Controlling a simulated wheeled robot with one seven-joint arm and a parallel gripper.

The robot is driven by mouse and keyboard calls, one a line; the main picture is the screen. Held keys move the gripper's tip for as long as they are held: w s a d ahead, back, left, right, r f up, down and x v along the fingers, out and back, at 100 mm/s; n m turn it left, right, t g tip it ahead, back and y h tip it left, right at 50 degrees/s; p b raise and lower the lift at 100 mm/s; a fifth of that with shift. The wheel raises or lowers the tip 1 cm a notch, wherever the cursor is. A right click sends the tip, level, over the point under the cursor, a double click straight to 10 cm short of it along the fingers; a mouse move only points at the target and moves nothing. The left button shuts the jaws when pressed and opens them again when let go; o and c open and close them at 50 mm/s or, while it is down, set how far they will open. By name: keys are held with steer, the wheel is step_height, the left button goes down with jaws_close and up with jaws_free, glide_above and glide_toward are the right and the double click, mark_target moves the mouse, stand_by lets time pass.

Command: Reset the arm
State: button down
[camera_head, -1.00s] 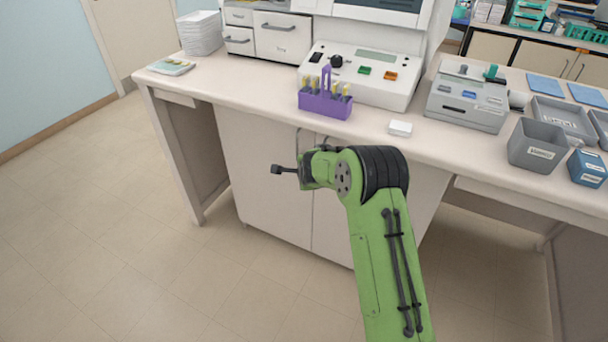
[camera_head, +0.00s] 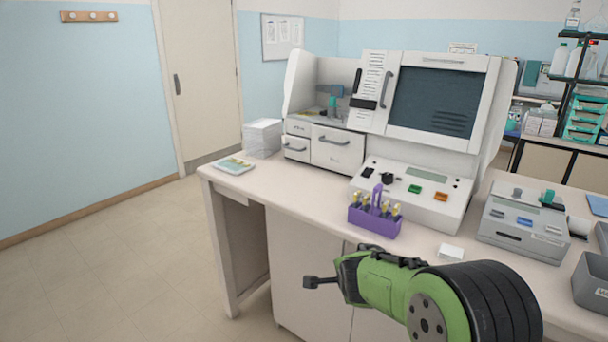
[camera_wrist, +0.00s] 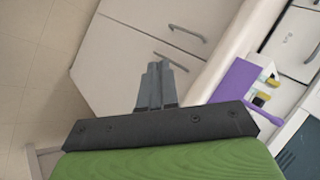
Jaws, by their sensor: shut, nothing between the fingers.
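My green arm reaches up from the bottom right in the head view, folded in front of the bench. My gripper (camera_head: 311,283) points left, in the air before the bench front, below the bench top. In the wrist view my gripper (camera_wrist: 158,68) has its two grey fingers together with nothing between them. The purple rack (camera_head: 374,220) with several yellow-topped items stands on the bench, apart from the gripper. It also shows at the right of the wrist view (camera_wrist: 234,96).
A cabinet handle (camera_wrist: 188,33) lies beyond the fingers. Open floor (camera_head: 120,265) is at the left.

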steer(key=s+d+r+n+g+p, duration=0.15)
steer(key=s+r+n, duration=0.25)
steer(key=s+r, duration=0.4)
steer(key=s+d+r+n+p, duration=0.1)
steer(key=s+r+n+p, duration=0.2)
steer(key=s+r, duration=0.55)
steer(key=s+r+n+g+p, duration=0.1)
steer(key=s+r+n+p, duration=0.2)
steer(key=s+n, duration=0.5)
steer(key=s+p, duration=0.1)
steer(key=s, duration=1)
steer(key=shift+d+g+y, duration=0.25)
steer(key=shift+g+y, duration=0.05)
steer(key=shift+g, duration=0.05)
